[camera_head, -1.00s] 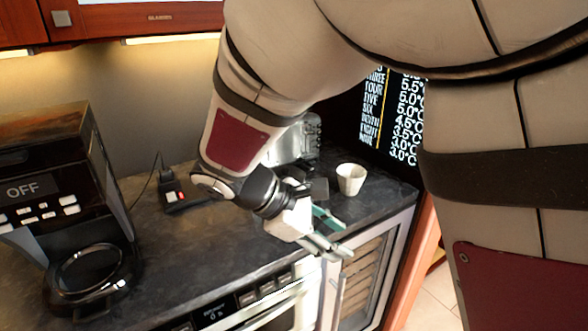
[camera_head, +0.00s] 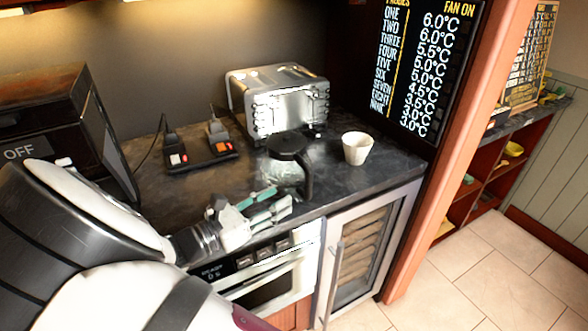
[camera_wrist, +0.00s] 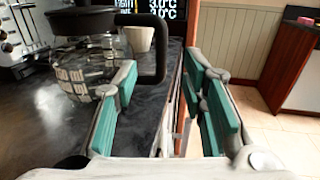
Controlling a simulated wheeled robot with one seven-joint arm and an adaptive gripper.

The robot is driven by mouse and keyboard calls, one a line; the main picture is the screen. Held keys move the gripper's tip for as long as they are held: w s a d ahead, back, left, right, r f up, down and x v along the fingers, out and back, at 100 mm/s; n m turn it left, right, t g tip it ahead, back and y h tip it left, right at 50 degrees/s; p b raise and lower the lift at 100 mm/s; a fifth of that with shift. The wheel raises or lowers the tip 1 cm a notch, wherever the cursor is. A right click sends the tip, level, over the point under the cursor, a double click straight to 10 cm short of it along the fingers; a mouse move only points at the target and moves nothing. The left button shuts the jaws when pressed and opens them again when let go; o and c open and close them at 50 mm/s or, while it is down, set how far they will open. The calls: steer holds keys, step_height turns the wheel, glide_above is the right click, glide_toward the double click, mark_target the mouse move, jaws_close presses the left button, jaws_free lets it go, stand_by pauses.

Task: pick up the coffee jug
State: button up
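The coffee jug (camera_head: 284,172) is glass with a black lid and a black handle. It stands on the dark counter in front of the toaster, with its handle towards the right. My gripper (camera_head: 276,203) is just in front of the jug, near the counter's front edge. In the wrist view the jug (camera_wrist: 88,62) is at the upper left, and its handle (camera_wrist: 161,50) shows above the gap between the fingers. My gripper (camera_wrist: 160,100) is open there, with green pads wide apart and nothing between them. The left finger overlaps the jug's right side in that view.
A silver toaster (camera_head: 278,98) stands behind the jug, and a white cup (camera_head: 357,148) stands to its right. A power strip with plugs (camera_head: 202,154) lies to the left. The coffee machine (camera_head: 62,130) is at the far left. A glass-door cooler (camera_head: 366,255) is below the counter.

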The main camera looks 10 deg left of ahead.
mark_target(306, 185)
steer(key=x, duration=0.4)
steer(key=shift+w+d, duration=0.3)
steer(key=shift+f+p+x, duration=0.15)
steer(key=shift+p+x, duration=0.1)
steer(key=shift+x, duration=1.1)
steer(key=shift+f+p+x, duration=0.2)
steer(key=shift+p+x, duration=0.05)
steer(key=shift+x, duration=1.1)
steer(key=shift+d, duration=0.1)
jaws_close()
